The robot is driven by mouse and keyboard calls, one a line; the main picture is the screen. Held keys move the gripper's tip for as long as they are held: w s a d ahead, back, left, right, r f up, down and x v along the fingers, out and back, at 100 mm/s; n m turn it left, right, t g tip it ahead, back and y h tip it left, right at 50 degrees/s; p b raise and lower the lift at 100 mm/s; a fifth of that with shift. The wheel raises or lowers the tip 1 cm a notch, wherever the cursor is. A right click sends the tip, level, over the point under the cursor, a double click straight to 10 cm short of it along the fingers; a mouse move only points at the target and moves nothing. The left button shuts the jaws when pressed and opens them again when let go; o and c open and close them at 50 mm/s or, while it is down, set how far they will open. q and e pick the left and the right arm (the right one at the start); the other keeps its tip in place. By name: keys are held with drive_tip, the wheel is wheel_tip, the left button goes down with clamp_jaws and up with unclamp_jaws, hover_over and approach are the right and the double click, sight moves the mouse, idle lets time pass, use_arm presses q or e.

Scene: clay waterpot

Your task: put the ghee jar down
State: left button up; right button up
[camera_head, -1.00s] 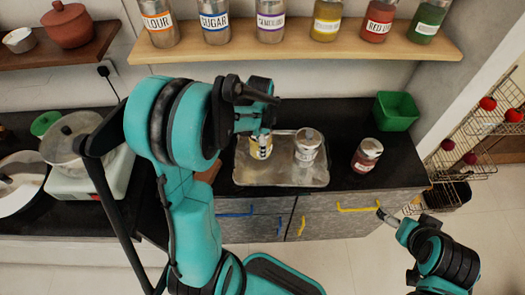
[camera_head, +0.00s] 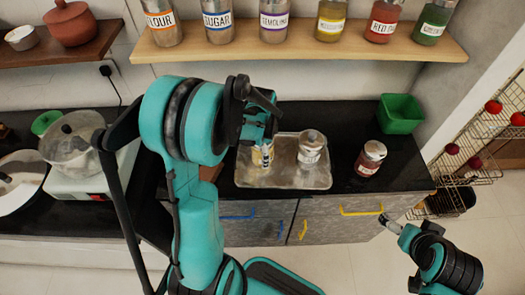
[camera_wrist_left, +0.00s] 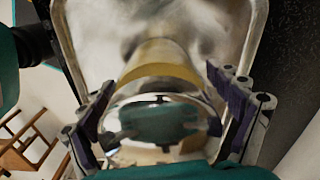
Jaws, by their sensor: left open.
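The ghee jar (camera_head: 264,157), with a yellow band, is at the left part of the metal tray (camera_head: 285,182) on the black counter. My left gripper (camera_head: 262,140) is over the jar and partly hides it. In the left wrist view the jar (camera_wrist_left: 160,62) is between the spread fingers of my left gripper (camera_wrist_left: 160,80), its shiny lid facing the camera. The fingers are open, with a gap visible on each side. The jar appears to stand on the tray; its base contact is hard to see. My right gripper (camera_head: 389,222) is low at the right, away from the counter, its fingers too small to judge.
A second jar (camera_head: 311,148) stands on the tray's right side. A red-labelled jar (camera_head: 370,157) and a green bin (camera_head: 400,113) are further right on the counter. A pot (camera_head: 72,140) is at the left. A shelf (camera_head: 300,42) of labelled jars is above.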

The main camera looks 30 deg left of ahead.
use_arm(q)
drive_tip(key=shift+r, duration=0.2)
wheel_tip(320, 180, up, 11)
drive_tip(key=p, duration=0.4)
drive_tip(key=shift+s+d+r+p, duration=0.15)
drive_tip(key=shift+r+p, duration=0.15)
drive_tip(key=shift+r, duration=0.3)
drive_tip(key=s+d+r+n+t, duration=0.6)
drive_tip(key=s+d+n+t, duration=0.1)
drive_tip(key=s+d+n, duration=0.3)
drive_tip(key=shift+s+d+r, duration=0.25)
drive_tip(key=shift+s+r, duration=0.1)
drive_tip(key=shift+s, duration=0.05)
drive_tip(key=shift+f, duration=0.25)
